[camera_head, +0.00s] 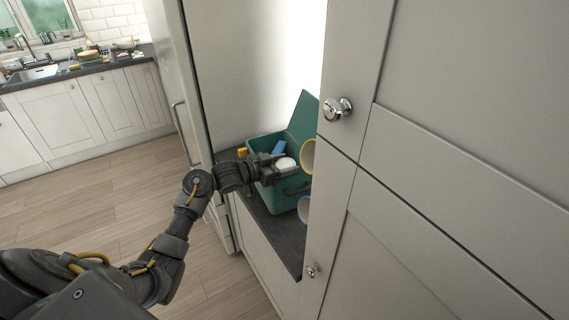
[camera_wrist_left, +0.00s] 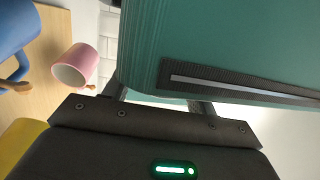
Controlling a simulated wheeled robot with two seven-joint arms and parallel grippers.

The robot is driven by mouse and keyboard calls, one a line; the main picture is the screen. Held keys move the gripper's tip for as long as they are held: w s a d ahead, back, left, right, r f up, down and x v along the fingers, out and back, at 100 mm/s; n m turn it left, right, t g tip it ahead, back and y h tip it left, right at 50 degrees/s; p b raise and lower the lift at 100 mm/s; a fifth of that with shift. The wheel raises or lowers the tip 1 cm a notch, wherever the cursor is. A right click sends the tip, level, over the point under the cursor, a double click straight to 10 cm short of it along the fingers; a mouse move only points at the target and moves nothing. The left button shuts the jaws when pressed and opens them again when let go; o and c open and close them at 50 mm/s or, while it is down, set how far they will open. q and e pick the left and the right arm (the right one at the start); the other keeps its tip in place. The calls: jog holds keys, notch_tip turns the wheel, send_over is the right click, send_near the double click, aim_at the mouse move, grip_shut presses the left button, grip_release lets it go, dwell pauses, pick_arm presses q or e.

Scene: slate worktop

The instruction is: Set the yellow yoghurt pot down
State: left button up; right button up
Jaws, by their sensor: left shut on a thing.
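My left gripper (camera_head: 284,172) reaches over the open teal box (camera_head: 284,198) on the dark worktop. It is shut on what I take to be the yellow yoghurt pot (camera_head: 285,163), of which only a pale round top shows. The pot's side is hidden, so its colour does not show, and I cannot tell whether it touches anything below. In the left wrist view the two fingers of the left gripper (camera_wrist_left: 160,102) point at the teal box (camera_wrist_left: 225,45), and the pot cannot be made out. My right gripper is not in view.
The box's raised lid (camera_head: 304,117) stands behind. A yellow-rimmed round thing (camera_head: 308,156) and a blue-rimmed one (camera_head: 304,209) are partly hidden by the tall cabinet door (camera_head: 345,190) close on the right. The wrist view shows a pink mug (camera_wrist_left: 75,66) and a blue mug (camera_wrist_left: 15,30).

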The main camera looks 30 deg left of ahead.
pick_arm(q)
jog(key=shift+f, duration=0.2)
jog(key=o, duration=1.1)
jog(key=shift+c, duration=0.2)
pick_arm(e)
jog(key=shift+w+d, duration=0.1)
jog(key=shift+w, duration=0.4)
pick_arm(q)
jog(key=shift+r, duration=0.1)
jog(key=shift+a+r, duration=0.1)
jog(key=shift+r, duration=0.55)
jog(key=b+v, duration=0.2)
jog(key=v, duration=1)
jog(key=shift+f, duration=0.15)
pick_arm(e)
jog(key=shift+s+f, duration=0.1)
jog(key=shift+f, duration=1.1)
